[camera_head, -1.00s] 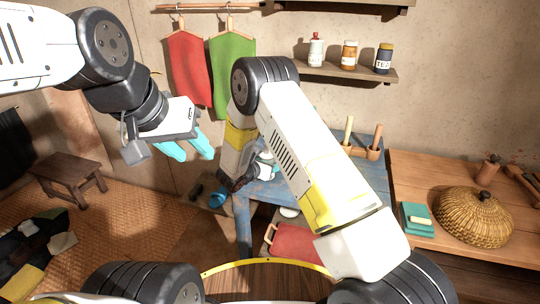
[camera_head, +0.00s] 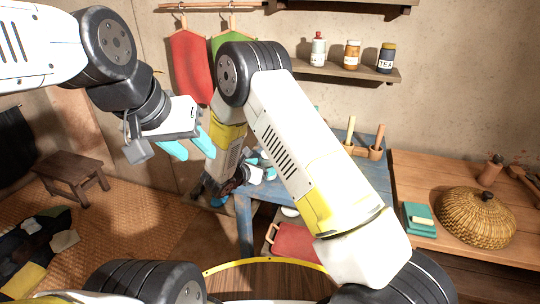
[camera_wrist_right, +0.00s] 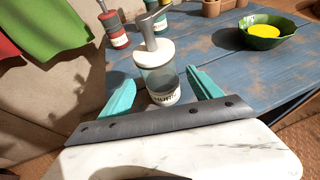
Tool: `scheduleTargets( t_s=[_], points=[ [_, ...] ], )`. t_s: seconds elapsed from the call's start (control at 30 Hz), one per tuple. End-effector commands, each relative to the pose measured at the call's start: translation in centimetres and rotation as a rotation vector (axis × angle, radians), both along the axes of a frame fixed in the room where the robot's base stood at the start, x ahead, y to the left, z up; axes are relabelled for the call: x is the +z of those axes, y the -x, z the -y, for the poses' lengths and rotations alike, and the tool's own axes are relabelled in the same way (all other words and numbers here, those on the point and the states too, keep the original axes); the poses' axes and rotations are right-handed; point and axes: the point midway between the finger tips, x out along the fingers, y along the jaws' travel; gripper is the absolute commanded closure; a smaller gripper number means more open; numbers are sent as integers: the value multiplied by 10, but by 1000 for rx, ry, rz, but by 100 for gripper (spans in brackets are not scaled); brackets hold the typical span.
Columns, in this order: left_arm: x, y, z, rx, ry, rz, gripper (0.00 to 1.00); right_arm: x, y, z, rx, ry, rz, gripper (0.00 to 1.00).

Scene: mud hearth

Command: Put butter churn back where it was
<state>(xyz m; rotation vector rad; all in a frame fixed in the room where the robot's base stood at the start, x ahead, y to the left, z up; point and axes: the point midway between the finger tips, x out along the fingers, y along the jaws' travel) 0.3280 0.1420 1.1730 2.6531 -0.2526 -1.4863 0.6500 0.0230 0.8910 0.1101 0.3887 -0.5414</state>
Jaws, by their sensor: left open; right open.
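The butter churn (camera_wrist_right: 160,75) is a clear glass jar with a white lid and a grey crank on top. In the right wrist view it stands upright on the blue table (camera_wrist_right: 213,60). My right gripper (camera_wrist_right: 158,88) is open, with its teal fingers on either side of the jar. I cannot tell whether they touch the glass. In the head view my right arm largely covers this spot, and the right gripper (camera_head: 264,166) shows only in part over the table. My left gripper (camera_head: 188,147) is open and empty, raised at the left, away from the table.
A red canister (camera_wrist_right: 115,30) stands behind the churn, and a green bowl (camera_wrist_right: 265,36) with something yellow is at the right. A wooden counter (camera_head: 400,180) holds a woven basket (camera_head: 475,218). A stool (camera_head: 70,172) stands on the floor at left.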

Motion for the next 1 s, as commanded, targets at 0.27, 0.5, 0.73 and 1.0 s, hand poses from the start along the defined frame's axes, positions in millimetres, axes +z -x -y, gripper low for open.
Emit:
scheduleTargets(
  t_s=[0.27, 0.5, 0.73, 1.0],
  points=[
    [0, 0, 0, 0, 0, 0, 57, 17, 35, -21, 1, 1, 1, 26],
    [0, 0, 0, 0, 0, 0, 57, 47, 44, 5, -119, -81, 11, 26],
    [0, 0, 0, 0, 0, 0, 57, 119, 83, 101, -541, -405, 49, 26],
    [0, 0, 0, 0, 0, 0, 57, 180, 173, 175, -1057, -896, 129, 26]
  ],
)
